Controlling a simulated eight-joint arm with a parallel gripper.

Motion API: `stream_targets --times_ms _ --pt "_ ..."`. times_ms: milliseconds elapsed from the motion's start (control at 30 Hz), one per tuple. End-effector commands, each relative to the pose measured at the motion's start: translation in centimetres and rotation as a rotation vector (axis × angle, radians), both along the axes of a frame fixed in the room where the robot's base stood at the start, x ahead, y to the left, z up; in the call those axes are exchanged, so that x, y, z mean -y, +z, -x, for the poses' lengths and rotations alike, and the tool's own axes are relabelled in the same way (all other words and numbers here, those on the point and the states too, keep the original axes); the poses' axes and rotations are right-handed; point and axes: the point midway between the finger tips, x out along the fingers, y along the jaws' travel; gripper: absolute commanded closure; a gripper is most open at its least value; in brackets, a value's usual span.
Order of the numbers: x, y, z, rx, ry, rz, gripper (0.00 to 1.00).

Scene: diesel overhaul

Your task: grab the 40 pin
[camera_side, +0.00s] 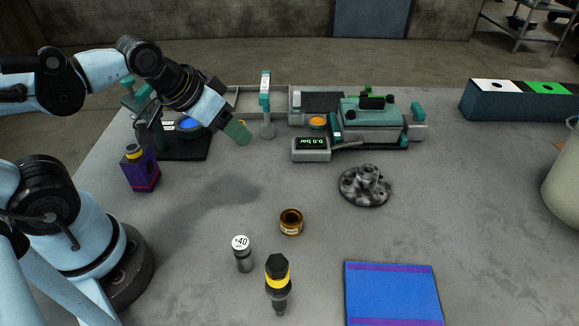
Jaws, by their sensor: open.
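The 40 pin (243,254) is a small grey metal cylinder with a white top marked "40". It stands upright on the grey table at the lower middle of the side view. My gripper (238,132) has a green tip and hangs in the air at the upper left, well behind and above the pin and apart from it. It is open, with nothing visible in it. The gap between its fingers is hard to see from this angle.
A black and yellow tool (278,283) stands just right of the pin, and a brown ring (291,221) lies behind it. A blue mat (393,295) is at the front right. A grey flanged part (366,186) and a gauge reading 0.0 bar (311,150) are farther back.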

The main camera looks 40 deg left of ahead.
Motion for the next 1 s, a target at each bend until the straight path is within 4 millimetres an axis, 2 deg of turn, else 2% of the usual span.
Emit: stream_targets --times_ms 167,300,433,600,733,1000 --pt "5.1 -0.2 1.7 -0.167 -0.082 0.038 0.41" --pt "9.4 -0.2 4.5 -0.346 -0.140 0.029 0.41" --pt "12.1 0.0 7.1 -0.477 -0.170 -0.012 0.41" --pt "13.7 0.4 9.3 -0.569 -0.184 -0.063 0.41" --pt "14.0 0.1 9.8 -0.589 -0.184 -0.075 0.41" --pt "14.0 -2.8 9.8 -0.589 -0.183 -0.074 0.41"
